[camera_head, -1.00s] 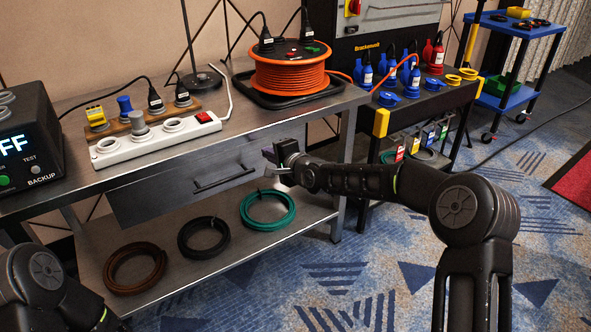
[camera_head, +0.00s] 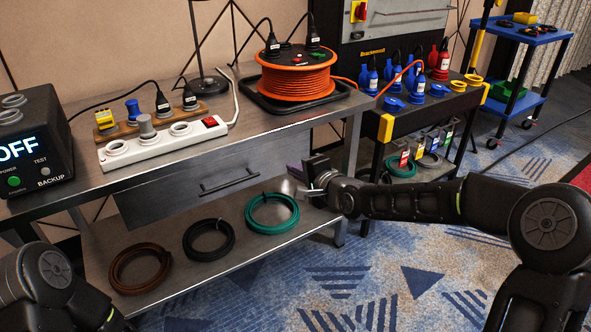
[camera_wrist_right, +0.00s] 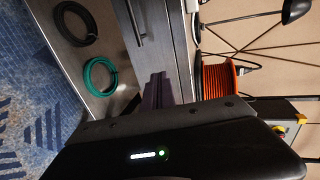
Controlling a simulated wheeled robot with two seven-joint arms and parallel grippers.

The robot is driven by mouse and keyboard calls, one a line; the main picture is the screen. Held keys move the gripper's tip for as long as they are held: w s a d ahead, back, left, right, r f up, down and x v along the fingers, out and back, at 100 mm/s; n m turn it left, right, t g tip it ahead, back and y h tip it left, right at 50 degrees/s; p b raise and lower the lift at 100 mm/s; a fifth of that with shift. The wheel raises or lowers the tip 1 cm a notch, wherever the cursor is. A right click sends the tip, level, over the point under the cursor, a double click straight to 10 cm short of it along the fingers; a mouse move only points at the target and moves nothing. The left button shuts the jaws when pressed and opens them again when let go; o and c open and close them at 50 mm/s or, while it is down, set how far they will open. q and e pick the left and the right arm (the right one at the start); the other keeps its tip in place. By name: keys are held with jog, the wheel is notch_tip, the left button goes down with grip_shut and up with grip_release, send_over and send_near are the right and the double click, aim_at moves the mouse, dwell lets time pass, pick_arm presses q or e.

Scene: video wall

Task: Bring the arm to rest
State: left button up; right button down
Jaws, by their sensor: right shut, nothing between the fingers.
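My right arm reaches in from the right in the head view. Its gripper (camera_head: 292,183) is shut and empty, in front of the workbench drawer (camera_head: 215,175) and above the level of the lower shelf. In the right wrist view, the dark fingers (camera_wrist_right: 158,92) are together with nothing between them. My left arm (camera_head: 50,285) shows only in part at the lower left, and its gripper is out of the picture.
The metal workbench (camera_head: 265,133) carries a white power strip (camera_head: 150,148), an orange cable reel (camera_head: 297,78) and a backup unit (camera_head: 40,155). Green (camera_head: 271,230), black and brown cable coils lie on its lower shelf. Blue patterned carpet (camera_head: 400,250) in front is clear.

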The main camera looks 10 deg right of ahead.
jog(key=s+a+f+n+g, duration=0.1)
jog(key=s+f+n+g, duration=0.2)
jog(key=f, duration=0.4)
jog(key=s+a+f+n, duration=0.1)
jog(key=s+f+n, duration=0.1)
jog(key=s+f, duration=0.5)
jog(key=s+f+n+g, duration=0.2)
jog(key=s+f+n, duration=0.1)
jog(key=f, duration=0.5)
jog(key=s+a+f+n+g, duration=0.1)
jog(key=s+f+g, duration=0.2)
jog(key=s+f, duration=0.5)
jog(key=s+a+f+n+g+h, duration=0.1)
jog(key=s+a+f+n+g, duration=0.15)
jog(key=s, duration=0.85)
jog(key=s+f+n+g, duration=0.1)
jog(key=s+f+g, duration=0.1)
jog(key=s+f, duration=0.6)
notch_tip(320, 180, up, 24)
jog(key=s+p, duration=0.1)
jog(key=p, duration=2.2)
jog(key=shift+s+a+m, duration=0.15)
jog(key=shift+m, duration=0.2)
